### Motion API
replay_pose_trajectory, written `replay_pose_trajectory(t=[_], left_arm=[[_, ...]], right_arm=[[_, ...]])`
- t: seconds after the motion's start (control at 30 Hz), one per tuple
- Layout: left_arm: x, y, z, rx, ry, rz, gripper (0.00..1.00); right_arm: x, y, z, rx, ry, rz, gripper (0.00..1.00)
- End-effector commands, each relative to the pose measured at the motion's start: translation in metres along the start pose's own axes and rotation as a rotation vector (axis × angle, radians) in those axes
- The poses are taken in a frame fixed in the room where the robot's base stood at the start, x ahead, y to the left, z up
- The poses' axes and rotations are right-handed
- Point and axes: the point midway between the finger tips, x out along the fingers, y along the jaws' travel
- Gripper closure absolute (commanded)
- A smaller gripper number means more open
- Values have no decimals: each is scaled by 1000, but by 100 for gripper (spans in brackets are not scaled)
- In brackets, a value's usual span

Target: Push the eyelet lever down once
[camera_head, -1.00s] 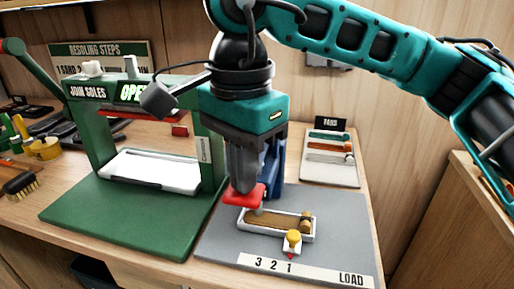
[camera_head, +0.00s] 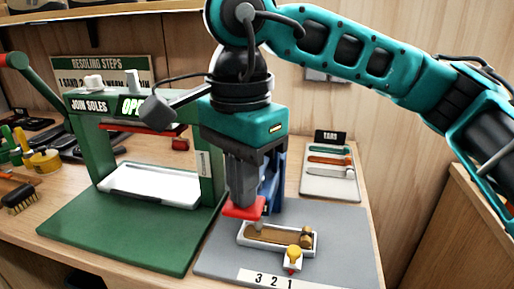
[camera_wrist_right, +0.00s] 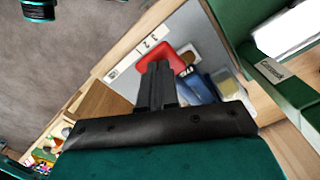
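The eyelet press is a blue upright (camera_head: 275,180) on a grey mat, with a red lever pad (camera_head: 243,208) in front of it. My right gripper (camera_head: 243,200) is above the lever, with its fingers pointing down at the red pad; they appear to touch it. The fingers are together and hold nothing. The wrist view also shows the shut fingers (camera_wrist_right: 157,85) over the red pad (camera_wrist_right: 170,57). A white tray (camera_head: 313,246) with a brown strip sits just below and right of the pad. The gripper hides much of the press. My left gripper is not in view.
A green sole press (camera_head: 120,233) stands close on the left, its sign reading "JOIN SOLES". A yellow-topped knob (camera_head: 294,252) and a 3-2-1 scale (camera_head: 275,277) lie in front. A tabs board (camera_head: 330,192) is behind right. A brush (camera_head: 20,197) lies far left.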

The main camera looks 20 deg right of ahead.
Motion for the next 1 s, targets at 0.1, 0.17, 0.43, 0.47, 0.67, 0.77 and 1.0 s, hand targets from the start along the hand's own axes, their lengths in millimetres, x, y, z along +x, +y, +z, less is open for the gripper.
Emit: replay_pose_trajectory(t=[0.1,0.17,0.43,0.47,0.67,0.77,1.0], left_arm=[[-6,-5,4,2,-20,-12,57],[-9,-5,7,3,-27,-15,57],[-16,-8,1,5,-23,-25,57],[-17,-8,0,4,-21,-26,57],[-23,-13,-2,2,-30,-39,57],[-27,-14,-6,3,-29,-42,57],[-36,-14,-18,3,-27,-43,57]], right_arm=[[-14,0,0,1,1,-1,100],[-20,0,0,1,1,-1,100],[-45,0,0,1,0,-2,100],[-47,0,0,1,0,-2,100],[-66,0,0,1,0,-2,100],[-74,0,0,1,0,-1,100],[-96,0,0,1,-1,-3,100]])
